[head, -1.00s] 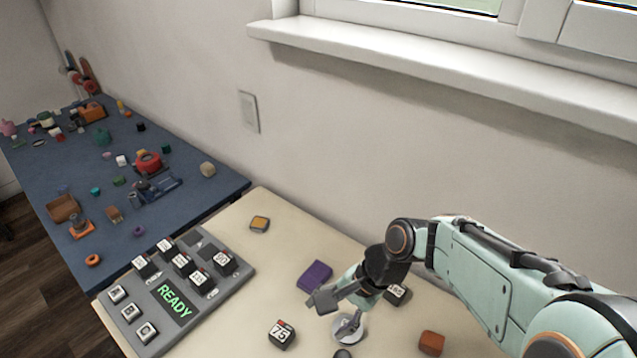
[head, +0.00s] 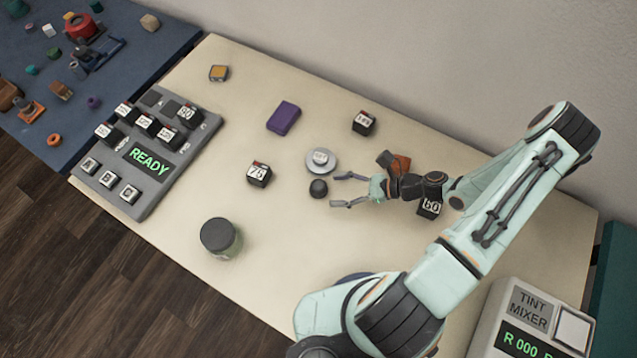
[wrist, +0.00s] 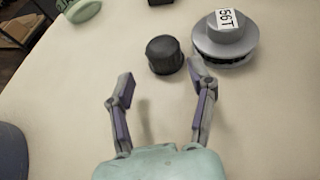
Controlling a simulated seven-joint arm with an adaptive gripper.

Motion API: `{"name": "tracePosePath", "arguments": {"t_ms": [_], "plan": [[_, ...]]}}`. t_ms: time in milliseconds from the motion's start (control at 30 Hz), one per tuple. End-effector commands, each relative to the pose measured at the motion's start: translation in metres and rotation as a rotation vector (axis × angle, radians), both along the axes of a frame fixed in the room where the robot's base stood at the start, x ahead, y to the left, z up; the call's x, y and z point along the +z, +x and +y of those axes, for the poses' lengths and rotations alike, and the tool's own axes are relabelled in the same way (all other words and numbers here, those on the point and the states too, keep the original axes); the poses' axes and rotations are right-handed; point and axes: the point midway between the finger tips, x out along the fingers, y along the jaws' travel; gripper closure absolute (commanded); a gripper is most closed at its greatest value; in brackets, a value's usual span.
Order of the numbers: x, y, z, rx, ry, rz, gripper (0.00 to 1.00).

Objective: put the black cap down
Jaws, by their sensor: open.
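The small black cap (head: 318,189) stands upright on the cream table. It also shows in the wrist view (wrist: 165,55), just beyond the fingertips and nearer the right finger. My gripper (head: 338,191) is open and empty, low over the table to the right of the cap and pointing at it. In the wrist view, the gripper (wrist: 162,74) has its fingers spread with bare table between them. The cap appears clear of both fingers.
A grey stepped disc (head: 321,161) labelled 56T (wrist: 226,38) is close beside the cap. A numbered block (head: 259,174), a purple box (head: 283,117), a dark-lidded jar (head: 219,237) and the READY panel (head: 150,160) lie further left. An orange-brown block (head: 397,163) is behind my gripper.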

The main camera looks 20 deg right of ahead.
Motion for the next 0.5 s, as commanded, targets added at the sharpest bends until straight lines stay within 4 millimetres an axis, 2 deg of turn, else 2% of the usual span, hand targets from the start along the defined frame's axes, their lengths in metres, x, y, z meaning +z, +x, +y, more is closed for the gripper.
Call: {"name": "tracePosePath", "arguments": {"t_ms": [100,200,500], "plan": [[-0.007,0.005,0.015,0.004,0.002,0.001,0.44],[-0.01,0.009,0.023,0.003,-0.001,0.001,0.44],[-0.011,0.01,0.026,0.001,-0.002,0.0,0.44]]}}
